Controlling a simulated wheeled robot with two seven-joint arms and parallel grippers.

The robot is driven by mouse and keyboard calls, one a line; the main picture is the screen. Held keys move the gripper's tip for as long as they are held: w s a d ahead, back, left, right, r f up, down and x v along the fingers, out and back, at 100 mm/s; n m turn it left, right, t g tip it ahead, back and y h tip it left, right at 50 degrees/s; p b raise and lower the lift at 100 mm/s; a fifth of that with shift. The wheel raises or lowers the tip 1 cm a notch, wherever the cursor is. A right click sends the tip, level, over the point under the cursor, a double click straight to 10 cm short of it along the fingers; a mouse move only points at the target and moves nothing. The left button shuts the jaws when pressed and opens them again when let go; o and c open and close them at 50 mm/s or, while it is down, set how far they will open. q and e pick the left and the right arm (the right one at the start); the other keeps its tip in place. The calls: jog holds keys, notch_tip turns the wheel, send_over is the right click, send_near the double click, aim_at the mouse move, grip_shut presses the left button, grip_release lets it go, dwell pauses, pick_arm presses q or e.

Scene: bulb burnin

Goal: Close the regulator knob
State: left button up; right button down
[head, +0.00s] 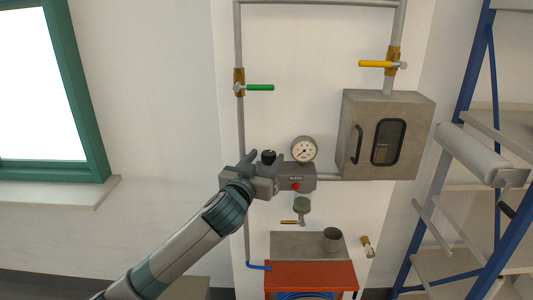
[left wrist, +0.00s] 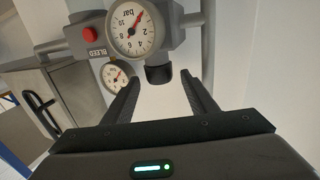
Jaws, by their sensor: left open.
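The regulator knob is a small black knob (head: 268,157) on the grey regulator body (head: 306,178) on the wall, in the middle of the head view. In the left wrist view the black knob (left wrist: 159,75) hangs below the grey body, between the two fingertips in the picture. My left gripper (head: 266,164) is open at the knob; its fingers (left wrist: 160,82) stand apart on either side with nothing gripped. I cannot tell whether they touch the knob. A round pressure gauge (head: 303,149) sits beside it. My right gripper is not in view.
A red BLEED button (head: 295,186) is close to the gripper. A grey cabinet (head: 385,135) is at the right. Green (head: 260,87) and yellow (head: 376,64) valve levers are above. An orange cart (head: 310,275) stands below, and a blue rack (head: 470,150) at far right.

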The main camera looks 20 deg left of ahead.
pick_arm(q)
jog(key=shift+w, duration=0.7)
jog(key=c, duration=1.1)
jog(key=shift+d, duration=0.1)
jog(key=shift+d+n+y, duration=0.15)
jog(key=shift+n+y, duration=0.55)
jog(key=shift+y, duration=0.3)
jog(key=shift+d+f+n+g+y+b, duration=0.15)
jog(key=shift+n+y+b, duration=0.35)
jog(key=shift+y, duration=0.35)
jog(key=shift+d+n+g+y+b, duration=0.15)
jog(key=shift+n+y+b, duration=0.35)
jog(key=shift+y, duration=0.35)
jog(key=n+g+y+b, duration=0.1)
jog(key=n+y+b, duration=0.1)
jog(key=y, duration=0.1)
jog(key=shift+w, duration=0.1)
jog(key=shift+n+g+y+b, duration=0.3)
jog(key=shift+n+y, duration=0.1)
jog(key=shift+y, duration=0.1)
